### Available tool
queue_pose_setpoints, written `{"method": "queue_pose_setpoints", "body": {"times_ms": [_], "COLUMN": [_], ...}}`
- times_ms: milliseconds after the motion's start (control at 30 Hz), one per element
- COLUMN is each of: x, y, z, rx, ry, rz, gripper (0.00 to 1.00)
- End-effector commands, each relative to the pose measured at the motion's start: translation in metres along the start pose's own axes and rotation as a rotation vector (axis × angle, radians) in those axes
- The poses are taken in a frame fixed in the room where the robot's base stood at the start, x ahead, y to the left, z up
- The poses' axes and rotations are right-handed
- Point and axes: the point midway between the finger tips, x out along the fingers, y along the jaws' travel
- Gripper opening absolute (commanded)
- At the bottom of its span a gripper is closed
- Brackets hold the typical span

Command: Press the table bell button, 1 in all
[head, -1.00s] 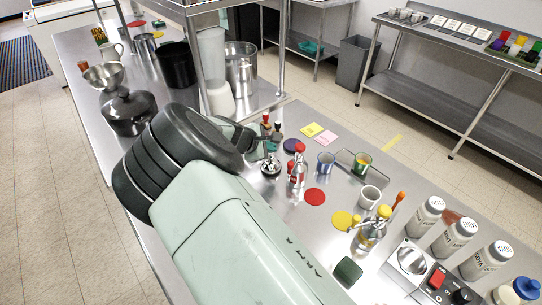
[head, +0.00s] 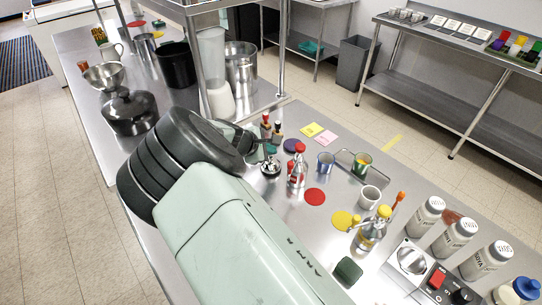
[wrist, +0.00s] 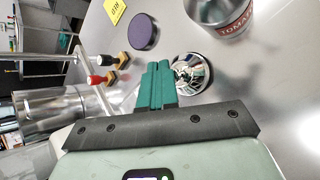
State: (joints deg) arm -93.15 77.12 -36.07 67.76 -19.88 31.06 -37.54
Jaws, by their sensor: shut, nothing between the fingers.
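The table bell (head: 271,168) is a small chrome dome on the steel counter, partly hidden by my gripper in the head view. In the wrist view the shiny bell (wrist: 193,72) lies just right of my teal fingers, which cover its left edge. My gripper (wrist: 158,66) is shut and empty, its fingers pressed together. Its tips are close to the bell; I cannot tell whether they touch it. In the head view my arm's wrist hides most of the gripper.
A red-capped bottle (head: 298,168) stands right of the bell. Two stamps with red and black knobs (wrist: 105,60) and a purple disc (wrist: 144,30) are close by. A blue cup (head: 325,162) and red disc (head: 315,197) lie farther right. A steel post (head: 283,50) rises behind.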

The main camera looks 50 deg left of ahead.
Motion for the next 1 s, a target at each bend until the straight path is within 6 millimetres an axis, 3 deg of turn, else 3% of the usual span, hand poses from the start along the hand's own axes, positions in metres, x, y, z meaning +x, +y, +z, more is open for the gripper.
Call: {"method": "queue_pose_setpoints", "body": {"times_ms": [1000], "x": [0.0062], "y": [-0.0043], "z": [-0.0049], "rx": [0.000], "ry": [0.001], "rz": [0.000], "gripper": [0.00]}}
